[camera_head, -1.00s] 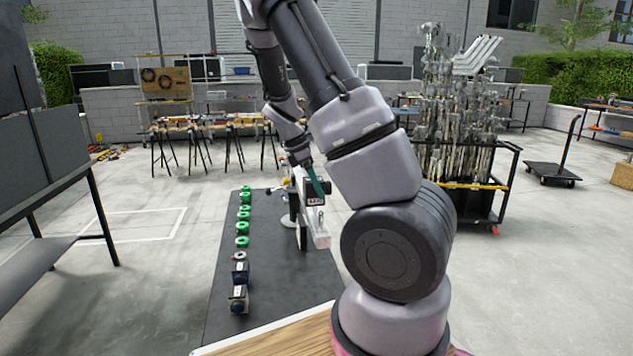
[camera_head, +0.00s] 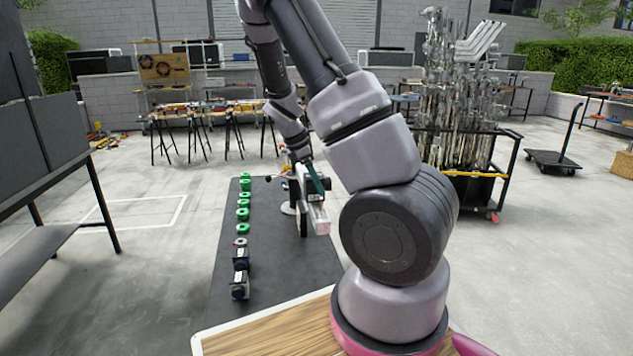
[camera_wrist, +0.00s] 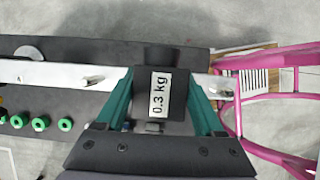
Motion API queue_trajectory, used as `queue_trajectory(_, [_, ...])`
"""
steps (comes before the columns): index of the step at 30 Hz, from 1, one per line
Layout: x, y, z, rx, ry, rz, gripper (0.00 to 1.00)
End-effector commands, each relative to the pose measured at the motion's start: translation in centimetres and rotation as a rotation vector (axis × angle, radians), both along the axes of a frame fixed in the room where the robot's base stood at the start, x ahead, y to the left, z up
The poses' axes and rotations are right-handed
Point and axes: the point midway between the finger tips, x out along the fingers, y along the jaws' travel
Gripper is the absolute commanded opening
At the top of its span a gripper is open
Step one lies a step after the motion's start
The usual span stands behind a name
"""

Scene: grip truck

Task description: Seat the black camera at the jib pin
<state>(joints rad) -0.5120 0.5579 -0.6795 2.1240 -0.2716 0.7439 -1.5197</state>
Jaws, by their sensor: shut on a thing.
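The black camera (camera_wrist: 174,104), a dark block with a white "0.3 kg" label and a round black part at its far end, is held between the green fingers of my gripper (camera_wrist: 162,82). In the wrist view it covers part of the white jib beam (camera_wrist: 50,74). One upright pin (camera_wrist: 93,81) shows left of the camera and another pin (camera_wrist: 222,93) right of it. The camera's underside and its height above the beam are hidden. In the head view my gripper (camera_head: 313,184) is over the jib beam (camera_head: 319,217), near its close end.
A dark mat (camera_head: 275,270) carries a row of green rings (camera_head: 243,213) and two dark blocks (camera_head: 240,286) left of the jib. A pink frame (camera_wrist: 275,62) stands at the right in the wrist view. A loaded cart (camera_head: 465,165) stands to the right in the head view.

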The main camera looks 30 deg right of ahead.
Motion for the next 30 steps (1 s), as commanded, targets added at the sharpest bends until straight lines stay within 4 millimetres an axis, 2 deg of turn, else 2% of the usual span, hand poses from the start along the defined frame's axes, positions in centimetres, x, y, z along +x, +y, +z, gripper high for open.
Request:
queue_trajectory(2, [0.0,0.0,0.0,0.000,0.000,0.000,0.40])
queue_trajectory(3, [0.0,0.0,0.0,0.000,0.000,0.000,0.85])
queue_trajectory(4, [0.0,0.0,0.0,0.000,0.000,0.000,0.97])
queue_trajectory(5, [0.0,0.0,0.0,0.000,0.000,0.000,1.00])
queue_trajectory(14, [0.1,0.2,0.4,0.001,-0.002,0.002,1.00])
queue_trajectory(17, [0.3,0.7,1.6,0.002,-0.004,0.002,1.00])
queue_trajectory(24, [0.8,2.5,6.1,0.003,-0.005,0.003,1.00])
queue_trajectory(30, [1.1,3.6,9.0,0.001,-0.003,0.002,1.00])
